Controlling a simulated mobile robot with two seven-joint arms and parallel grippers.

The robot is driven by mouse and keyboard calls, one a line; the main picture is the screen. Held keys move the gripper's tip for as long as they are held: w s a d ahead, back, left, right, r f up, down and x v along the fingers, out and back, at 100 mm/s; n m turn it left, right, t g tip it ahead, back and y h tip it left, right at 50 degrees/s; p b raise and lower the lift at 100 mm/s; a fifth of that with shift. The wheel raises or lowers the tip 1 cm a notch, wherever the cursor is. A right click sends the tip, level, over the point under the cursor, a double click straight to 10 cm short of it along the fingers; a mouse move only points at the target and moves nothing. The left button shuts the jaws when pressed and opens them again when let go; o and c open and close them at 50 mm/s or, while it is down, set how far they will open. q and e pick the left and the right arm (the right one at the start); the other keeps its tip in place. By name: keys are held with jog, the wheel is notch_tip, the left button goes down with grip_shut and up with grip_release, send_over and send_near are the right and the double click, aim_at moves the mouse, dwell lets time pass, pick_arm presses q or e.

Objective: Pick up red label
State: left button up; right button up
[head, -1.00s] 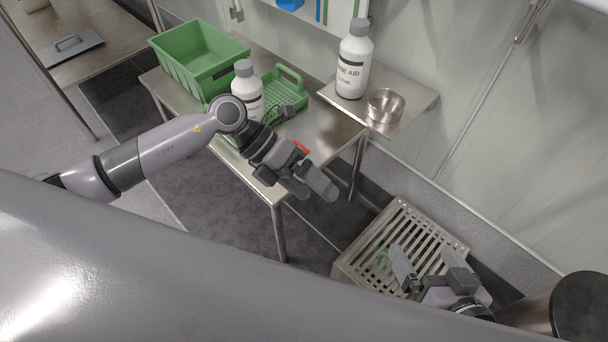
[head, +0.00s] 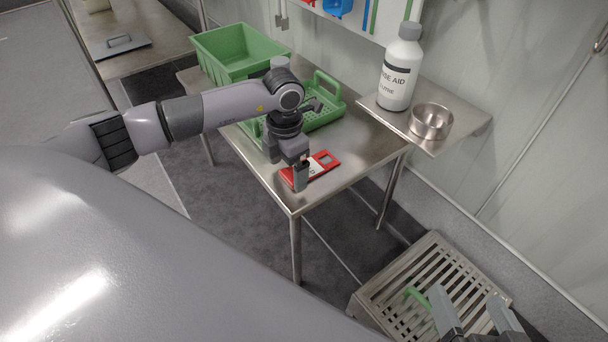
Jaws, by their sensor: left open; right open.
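The red label (head: 324,162) is a flat red piece with white patches. It lies on the steel table (head: 352,174) near its front edge. My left gripper (head: 301,184) points down over the label's near left end and hides part of it. It is open; I cannot tell whether its fingers touch the label. My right gripper (head: 478,314) is at the bottom right over the slatted steel rack, open, with nothing seen between its fingers.
A green crate (head: 222,72) and a green perforated basket (head: 325,112) stand behind my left gripper. A white bottle (head: 399,72) and a steel bowl (head: 430,122) stand on the wall shelf (head: 464,124). A slatted rack (head: 437,262) with a green item stands below right.

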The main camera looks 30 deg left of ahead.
pick_arm(q)
jog(key=shift+f, duration=0.75)
jog(key=c, duration=1.1)
pick_arm(e)
jog(key=shift+d, duration=0.2)
pick_arm(q)
jog(key=shift+r, duration=0.1)
notch_tip(320, 180, up, 7)
jog(key=p, duration=0.2)
jog(key=shift+r+p, duration=0.2)
jog(key=shift+p, duration=0.2)
notch_tip(320, 180, up, 13)
jog(key=p, duration=0.3)
jog(key=shift+f, duration=0.2)
pick_arm(e)
jog(key=shift+s+d+r+g+h, duration=0.15)
jog(key=shift+s+d+r+h, duration=0.1)
jog(key=shift+d+h, duration=0.3)
jog(key=shift+s+d+r+g+h, duration=0.15)
jog(key=shift+d+r+h, duration=0.1)
jog(key=shift+d+h, duration=0.3)
